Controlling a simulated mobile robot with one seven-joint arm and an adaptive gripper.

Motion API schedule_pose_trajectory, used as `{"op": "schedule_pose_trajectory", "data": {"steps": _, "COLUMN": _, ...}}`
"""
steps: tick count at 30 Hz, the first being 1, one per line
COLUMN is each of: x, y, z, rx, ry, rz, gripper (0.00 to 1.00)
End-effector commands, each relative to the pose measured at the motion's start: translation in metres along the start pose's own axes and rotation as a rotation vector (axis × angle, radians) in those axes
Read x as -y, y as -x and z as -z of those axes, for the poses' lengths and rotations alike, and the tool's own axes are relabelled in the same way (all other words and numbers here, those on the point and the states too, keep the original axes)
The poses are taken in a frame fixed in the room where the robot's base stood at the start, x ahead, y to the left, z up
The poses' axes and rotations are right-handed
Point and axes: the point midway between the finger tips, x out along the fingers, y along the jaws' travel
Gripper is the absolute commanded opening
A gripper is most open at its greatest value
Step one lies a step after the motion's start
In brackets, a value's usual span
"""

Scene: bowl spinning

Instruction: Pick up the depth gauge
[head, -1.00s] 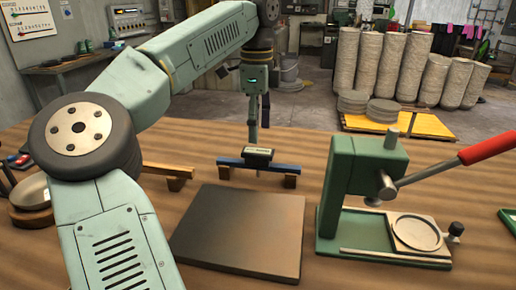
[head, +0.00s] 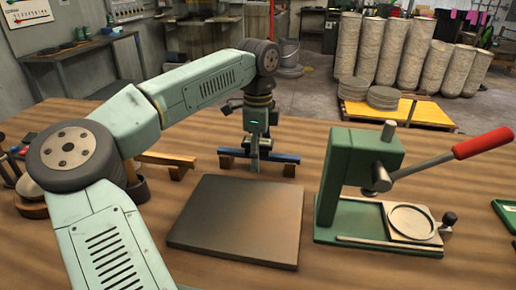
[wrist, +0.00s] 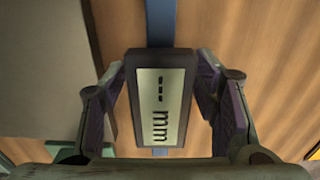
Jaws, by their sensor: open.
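The depth gauge has a dark body with a pale display reading "mm", seen close up in the wrist view (wrist: 161,100). Its blue beam (head: 286,158) rests across wooden blocks on the table, behind the dark plate. In the wrist view my gripper (wrist: 162,85) is open, with one finger on each side of the display body. Narrow gaps seem to show between the fingers and the body. In the head view my gripper (head: 258,150) is down at the gauge and hides much of its body.
A dark flat plate (head: 238,225) lies in front of the gauge. A green press (head: 345,185) with a red-handled lever (head: 483,143) stands to the right. A wooden stand (head: 168,160) and round dishes are at the left, partly behind my arm.

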Motion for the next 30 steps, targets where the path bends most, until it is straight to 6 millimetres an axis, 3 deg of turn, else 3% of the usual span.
{"op": "schedule_pose_trajectory", "data": {"steps": 4, "x": 0.0, "y": -0.0001, "z": -0.0001, "rx": 0.0, "ry": 0.0, "rz": 0.0, "gripper": 0.54}}
{"op": "schedule_pose_trajectory", "data": {"steps": 27, "x": -0.0001, "y": 0.0003, "z": 0.0, "rx": 0.0, "ry": 0.0, "rz": -0.001, "gripper": 0.02}}
{"op": "schedule_pose_trajectory", "data": {"steps": 30, "x": -0.0001, "y": 0.0003, "z": 0.0, "rx": 0.0, "ry": -0.001, "rz": -0.001, "gripper": 0.0}}
